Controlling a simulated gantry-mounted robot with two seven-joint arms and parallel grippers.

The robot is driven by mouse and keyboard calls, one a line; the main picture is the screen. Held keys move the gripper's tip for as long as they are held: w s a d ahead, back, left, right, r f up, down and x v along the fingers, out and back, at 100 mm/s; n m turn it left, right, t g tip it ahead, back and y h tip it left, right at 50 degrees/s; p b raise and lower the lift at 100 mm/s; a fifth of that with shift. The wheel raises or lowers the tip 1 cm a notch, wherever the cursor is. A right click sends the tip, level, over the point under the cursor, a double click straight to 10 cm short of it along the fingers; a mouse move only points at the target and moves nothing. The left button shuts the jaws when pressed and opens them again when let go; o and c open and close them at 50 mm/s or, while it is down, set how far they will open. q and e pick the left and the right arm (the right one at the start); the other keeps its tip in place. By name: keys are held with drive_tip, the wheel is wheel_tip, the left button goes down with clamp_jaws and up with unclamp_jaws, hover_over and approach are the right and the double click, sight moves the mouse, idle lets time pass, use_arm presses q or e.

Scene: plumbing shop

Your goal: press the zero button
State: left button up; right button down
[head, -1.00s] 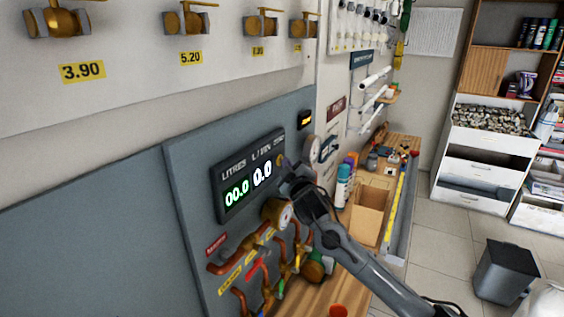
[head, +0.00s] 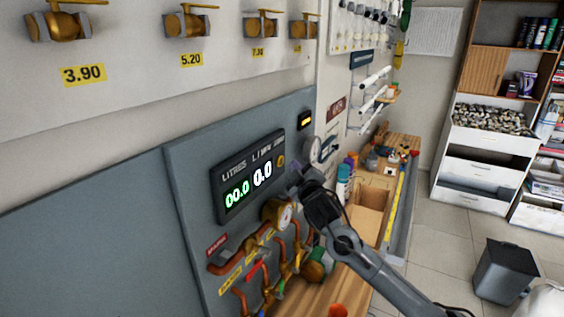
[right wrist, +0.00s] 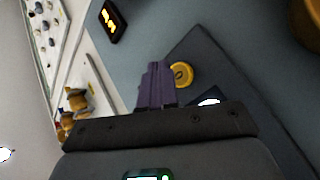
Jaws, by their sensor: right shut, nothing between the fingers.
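The zero button is a round yellow button (head: 281,161) at the right end of the dark display box (head: 232,207). It also shows in the right wrist view (right wrist: 181,75), with a dark mark on its face. The display reads 00.0 in green and 0.0 in white. My right gripper (head: 296,166) is shut and empty, just right of the button in the head view. In the right wrist view its purple fingers (right wrist: 154,86) lie beside the button to the left. A small gap shows between them. My left gripper is not in view.
A round brass gauge (head: 279,214) and copper pipes with valves (head: 262,262) sit below the display. A small amber display (head: 305,119) hangs at the upper right of the panel. A bench with bottles and a wooden box (head: 371,207) stands to the right.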

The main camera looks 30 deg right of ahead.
drive_tip(key=shift+s+d+p, duration=0.1)
drive_tip(key=shift+s+d, duration=0.25)
drive_tip(key=shift+s, duration=0.3)
drive_tip(key=shift+s+d+p, duration=0.1)
drive_tip(key=shift+s+d, duration=0.2)
drive_tip(key=shift+s, duration=0.4)
drive_tip(key=shift+s+d+p, duration=0.1)
drive_tip(key=shift+s+d, duration=0.25)
drive_tip(key=shift+s, duration=0.3)
